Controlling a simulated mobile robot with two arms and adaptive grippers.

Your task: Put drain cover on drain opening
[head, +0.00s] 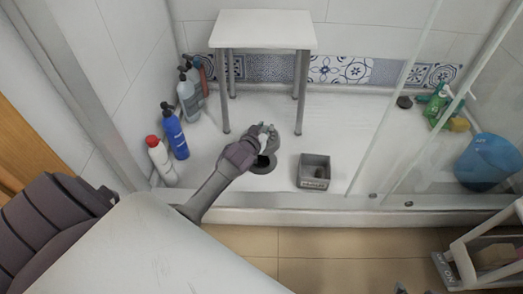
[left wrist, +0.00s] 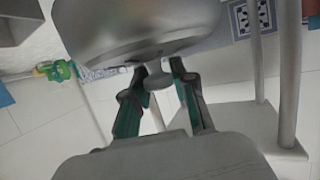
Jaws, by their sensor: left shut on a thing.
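My left gripper (head: 262,138) is over the shower floor, beside and above a dark round drain opening (head: 263,166). In the left wrist view, the left gripper (left wrist: 160,72) is shut on the small knob of the drain cover (left wrist: 135,28), a wide grey rounded piece beyond the fingertips. The cover appears tilted. In the head view the gripper hides much of it, and I cannot tell its exact gap to the opening. Small grey tips at the bottom edge may be my right gripper (head: 413,290); their state is unclear.
A white stool (head: 262,30) stands behind the gripper. A grey box (head: 313,171) sits right of the opening. Several bottles, including a blue one (head: 175,131), line the left wall. Glass panels and a raised sill (head: 300,216) bound the shower.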

